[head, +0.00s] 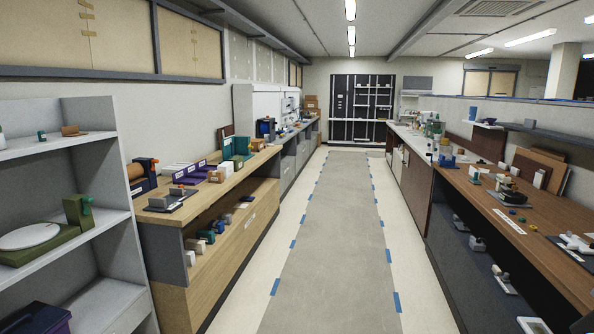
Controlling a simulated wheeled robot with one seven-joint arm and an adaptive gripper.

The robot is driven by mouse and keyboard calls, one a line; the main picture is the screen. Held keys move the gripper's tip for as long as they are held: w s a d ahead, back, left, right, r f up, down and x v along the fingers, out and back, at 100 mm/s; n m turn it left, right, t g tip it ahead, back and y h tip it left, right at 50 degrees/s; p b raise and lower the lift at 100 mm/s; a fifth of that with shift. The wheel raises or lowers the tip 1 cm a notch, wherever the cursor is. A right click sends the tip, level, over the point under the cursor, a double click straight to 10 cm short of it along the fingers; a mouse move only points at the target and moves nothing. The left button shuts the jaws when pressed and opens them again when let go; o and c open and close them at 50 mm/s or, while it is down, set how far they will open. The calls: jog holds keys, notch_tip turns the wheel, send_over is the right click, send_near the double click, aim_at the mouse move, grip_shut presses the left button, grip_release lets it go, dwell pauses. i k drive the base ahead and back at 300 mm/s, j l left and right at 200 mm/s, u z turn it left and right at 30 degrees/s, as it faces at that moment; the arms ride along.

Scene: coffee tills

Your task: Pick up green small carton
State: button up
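I cannot tell for certain which thing is the green small carton. A small dark green block (42,135) stands on the upper board of the left shelf unit. A larger green upright piece (77,210) stands on the board below it. Green box-like things (239,146) stand at the far end of the left wooden counter, and a small dark green item (207,237) sits on the shelf under that counter. My gripper is not in this view.
A clear grey aisle (325,230) edged with blue tape runs ahead. The left wooden counter (232,170) and grey shelf unit (135,270) line one side. The right brown counter (480,205) holds several small items. A black rack (361,105) stands at the far end.

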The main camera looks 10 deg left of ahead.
aim_at(239, 161)
jog(key=i+u, duration=0.25)
jog(key=i, duration=1.9)
jog(key=i+l+z, duration=0.1)
jog(key=i, duration=1.8)
jog(key=i+j+u, duration=0.15)
jog(key=i+u, duration=0.2)
jog(key=i, duration=0.65)
jog(key=i+l+u, duration=0.15)
jog(key=i+u, duration=0.25)
jog(key=i, duration=0.6)
jog(key=i+l+u, duration=0.2)
jog(key=i, duration=0.3)
jog(key=i+u, duration=0.2)
jog(key=i, duration=0.3)
